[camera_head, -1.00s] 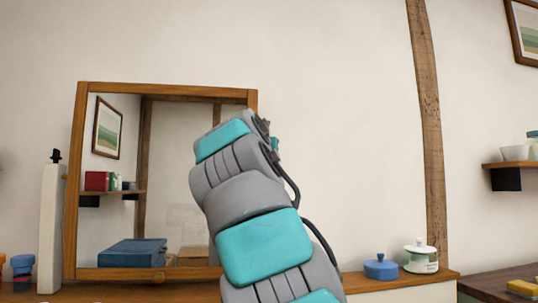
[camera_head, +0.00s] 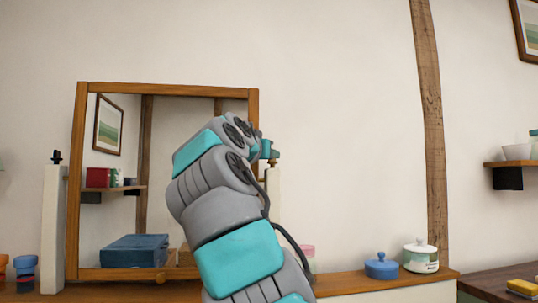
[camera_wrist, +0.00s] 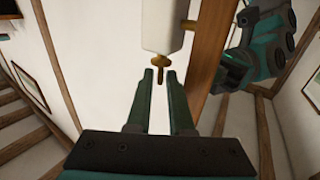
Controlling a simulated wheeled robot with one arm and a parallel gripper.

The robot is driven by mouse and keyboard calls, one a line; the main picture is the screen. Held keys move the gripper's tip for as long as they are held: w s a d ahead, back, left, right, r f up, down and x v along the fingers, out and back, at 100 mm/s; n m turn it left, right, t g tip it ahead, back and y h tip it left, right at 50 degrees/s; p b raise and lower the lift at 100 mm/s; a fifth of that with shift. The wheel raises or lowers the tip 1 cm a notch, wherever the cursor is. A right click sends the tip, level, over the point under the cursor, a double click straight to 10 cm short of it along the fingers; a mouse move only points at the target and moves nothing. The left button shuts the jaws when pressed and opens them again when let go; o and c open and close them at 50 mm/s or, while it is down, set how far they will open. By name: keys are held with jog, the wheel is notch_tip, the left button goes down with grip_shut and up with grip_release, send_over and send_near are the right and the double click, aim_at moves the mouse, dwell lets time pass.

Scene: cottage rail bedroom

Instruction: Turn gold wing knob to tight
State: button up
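The gold wing knob (camera_wrist: 159,62) is at the end of a white post (camera_wrist: 164,25) in the wrist view. Its narrow wing points toward my gripper (camera_wrist: 160,75). My gripper is open, with one dark green finger on each side of the wing's near end. A gap shows beside the wing, and I cannot tell whether either finger touches it. In the head view the knob (camera_head: 273,160) shows as a small gold spot on the post right of the mirror, close to the end of my arm, which partly hides it. My fingers are hard to make out there.
The wood-framed mirror (camera_head: 75,190) stands directly left of the knob's post. A second white post with a black knob (camera_head: 56,157) is at its left. A blue lidded pot (camera_head: 381,267) and a white canister (camera_head: 420,257) stand right on the ledge. The wall above is clear.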

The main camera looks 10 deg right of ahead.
jog(key=shift+s, duration=0.1)
jog(key=b+v, duration=0.2)
jog(key=v, duration=0.5)
jog(key=shift+s+a, duration=0.25)
jog(key=shift+s, duration=0.05)
jog(key=shift+d+r, duration=0.1)
jog(key=shift+d, duration=0.1)
jog(key=shift+c, duration=1.2)
jog(key=s+d+m+y, duration=0.1)
jog(key=d, duration=0.1)
jog(key=s+d+m+y, duration=0.1)
jog(key=d+y, duration=0.1)
jog(key=s+d+r+m+y+b, duration=0.1)
jog(key=d, duration=0.2)
jog(key=shift+s+r+m+t+y, duration=0.1)
jog(key=shift+s+m+t+y, duration=0.2)
jog(key=shift+t, duration=0.1)
grip_shut()
jog(key=s+d+f+m+t+y+b, duration=0.1)
jog(key=s+d+f+m+y, duration=0.15)
jog(key=d+m+y, duration=0.45)
jog(key=w+a+n+y+p, duration=0.1)
jog(key=w+a+y, duration=0.1)
jog(key=w+a, duration=0.5)
jog(key=shift+w+a+r+n, duration=0.3)
jog(key=shift+w+a+r, duration=0.15)
jog(key=shift+w, duration=1.3)
